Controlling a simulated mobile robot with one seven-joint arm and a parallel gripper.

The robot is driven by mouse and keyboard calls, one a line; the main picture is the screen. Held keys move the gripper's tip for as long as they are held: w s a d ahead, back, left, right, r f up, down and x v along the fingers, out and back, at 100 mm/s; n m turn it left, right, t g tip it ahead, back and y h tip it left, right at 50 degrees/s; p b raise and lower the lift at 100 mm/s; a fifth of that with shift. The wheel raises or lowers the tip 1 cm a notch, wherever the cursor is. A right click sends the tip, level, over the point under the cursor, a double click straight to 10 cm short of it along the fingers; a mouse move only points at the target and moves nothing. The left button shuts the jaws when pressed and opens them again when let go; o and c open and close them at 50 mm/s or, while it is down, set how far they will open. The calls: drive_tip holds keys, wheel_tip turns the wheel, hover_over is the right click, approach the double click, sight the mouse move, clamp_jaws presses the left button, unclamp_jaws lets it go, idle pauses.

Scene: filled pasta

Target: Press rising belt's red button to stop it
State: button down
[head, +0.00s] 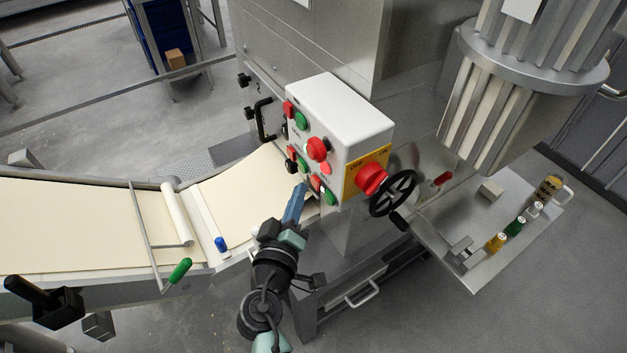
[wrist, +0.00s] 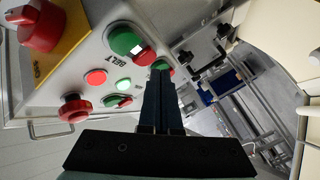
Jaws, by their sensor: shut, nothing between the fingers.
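The white control box (head: 340,110) carries several red and green buttons on its front panel. In the head view, my gripper (head: 303,188) is shut and empty, its slim fingers just in front of the lower part of that panel. A red button (head: 315,183) and a green button (head: 330,198) are right beside the fingertips. In the wrist view, the shut fingertips (wrist: 160,72) lie close to a red and green button pair they partly cover. A label reading BELT is by a larger green button (wrist: 122,38) and its red button (wrist: 146,56). Contact cannot be told.
A red mushroom button (head: 371,179) on a yellow plate and a black handwheel (head: 393,193) stick out on the box's right. The pale belt (head: 235,190) rises toward the machine on the left. A small side table (head: 500,240) holds bottles.

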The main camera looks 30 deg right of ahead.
drive_tip(key=shift+d, duration=0.25)
drive_tip(key=shift+d, duration=0.2)
drive_tip(key=shift+d+b, duration=0.3)
drive_tip(key=shift+d, duration=0.15)
idle(0.9)
drive_tip(key=shift+a+b, duration=0.35)
drive_tip(key=shift+a, duration=0.5)
drive_tip(key=a+b, duration=0.1)
drive_tip(key=a, duration=0.4)
drive_tip(key=shift+s+b, duration=0.1)
drive_tip(key=shift+b, duration=0.25)
idle(0.4)
